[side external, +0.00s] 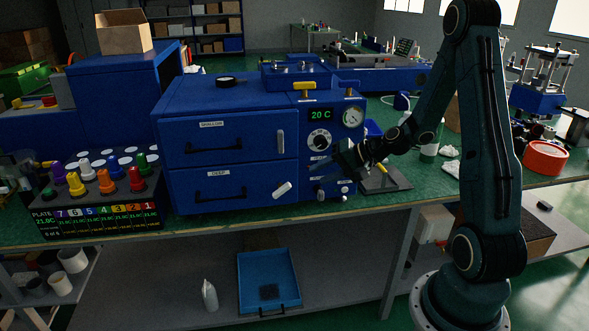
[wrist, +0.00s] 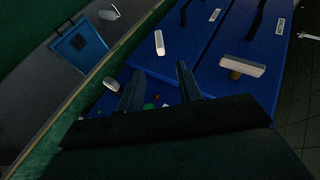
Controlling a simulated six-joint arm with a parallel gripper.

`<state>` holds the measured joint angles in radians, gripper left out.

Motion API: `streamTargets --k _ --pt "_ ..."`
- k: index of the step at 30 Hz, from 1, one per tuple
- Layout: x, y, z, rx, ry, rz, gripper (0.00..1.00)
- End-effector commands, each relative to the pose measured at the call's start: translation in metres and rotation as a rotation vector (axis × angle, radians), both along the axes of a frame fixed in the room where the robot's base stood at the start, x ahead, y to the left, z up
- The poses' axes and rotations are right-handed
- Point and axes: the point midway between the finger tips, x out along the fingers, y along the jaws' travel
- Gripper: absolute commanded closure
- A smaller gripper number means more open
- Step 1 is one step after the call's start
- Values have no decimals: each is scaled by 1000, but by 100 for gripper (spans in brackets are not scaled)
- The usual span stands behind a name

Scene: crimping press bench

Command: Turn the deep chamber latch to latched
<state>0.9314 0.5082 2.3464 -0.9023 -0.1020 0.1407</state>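The deep chamber latch is a white bar low on the blue machine's front, right of the drawer labelled DEEP (side external: 220,176). In the side view the latch (side external: 282,189) lies tilted, its right end higher. The wrist view shows the deep chamber latch (wrist: 159,43) beyond my fingertips, in line with the gap between them. My gripper (wrist: 159,76) is open and empty, its two dark fingers apart and not touching the latch. In the side view my gripper (side external: 342,162) is dark and hard to make out, in front of the control panel, right of the latch.
The shallow chamber latch (side external: 281,141) stands upright above; it also shows in the wrist view (wrist: 243,66). The control panel has a dial (side external: 320,139) and a gauge (side external: 353,117). A rack of coloured plugs (side external: 105,180) stands left. A blue tray (side external: 269,279) lies below the bench.

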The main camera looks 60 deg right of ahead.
Motion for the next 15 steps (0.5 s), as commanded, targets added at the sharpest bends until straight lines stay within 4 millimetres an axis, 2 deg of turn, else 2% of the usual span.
streamTargets --k 8,15 --pt "2 1 -2 0 -1 0 65" --pt "15 5 -11 1 1 2 65"
